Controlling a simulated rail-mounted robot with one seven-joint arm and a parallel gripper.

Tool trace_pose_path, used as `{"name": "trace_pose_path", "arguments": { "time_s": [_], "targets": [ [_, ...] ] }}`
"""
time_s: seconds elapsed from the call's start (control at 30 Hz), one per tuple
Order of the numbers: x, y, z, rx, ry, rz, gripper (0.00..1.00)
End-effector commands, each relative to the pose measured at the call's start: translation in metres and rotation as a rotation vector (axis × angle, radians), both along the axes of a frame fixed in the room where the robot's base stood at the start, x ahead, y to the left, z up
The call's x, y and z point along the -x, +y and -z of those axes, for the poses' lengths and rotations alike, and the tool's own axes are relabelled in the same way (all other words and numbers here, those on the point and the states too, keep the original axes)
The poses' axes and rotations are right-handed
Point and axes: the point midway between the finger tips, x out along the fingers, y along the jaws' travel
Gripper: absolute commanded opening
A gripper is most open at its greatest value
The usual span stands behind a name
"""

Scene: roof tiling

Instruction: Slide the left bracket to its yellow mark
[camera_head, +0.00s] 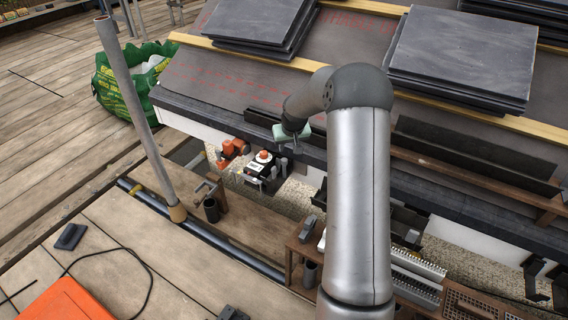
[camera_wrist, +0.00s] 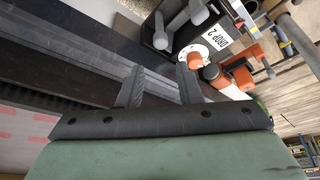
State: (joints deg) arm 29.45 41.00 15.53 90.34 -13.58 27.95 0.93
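Dark long edges of the eave run beneath and to the left of the fingers. Black brackets (camera_head: 534,276) hang under the eave at the far right of the head view. I cannot make out for sure which bracket is the left one; my arm hides part of the eave. A small yellow mark (camera_head: 137,189) shows on the dark pipe at left, but no yellow mark is clear on the eave.
A black box labelled DROP 2 (camera_wrist: 222,43) and an orange tool (camera_wrist: 240,75) lie close to the fingers. Slate stacks (camera_head: 463,55) rest on the roof. A leaning grey pole (camera_head: 135,100) stands at left. A green bag (camera_head: 120,90) is behind it.

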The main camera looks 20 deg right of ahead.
Motion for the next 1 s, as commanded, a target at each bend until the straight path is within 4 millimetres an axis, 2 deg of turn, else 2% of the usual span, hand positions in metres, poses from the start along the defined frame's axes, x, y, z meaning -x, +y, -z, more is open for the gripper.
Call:
{"name": "trace_pose_path", "arguments": {
  "time_s": [0.03, 0.2, 0.47, 0.63, 0.97, 1.0],
  "targets": [
    [-0.004, -0.001, 0.016, -0.001, 0.002, -0.001, 0.32],
    [-0.019, -0.003, 0.050, -0.001, 0.001, 0.000, 0.32],
    [-0.036, -0.006, 0.092, -0.001, 0.001, -0.001, 0.32],
    [-0.042, -0.007, 0.104, 0.000, 0.000, -0.001, 0.32],
    [-0.043, -0.007, 0.105, 0.000, 0.000, -0.001, 0.32],
    [-0.043, -0.007, 0.105, 0.000, 0.000, -0.001, 0.23]
  ]
}}
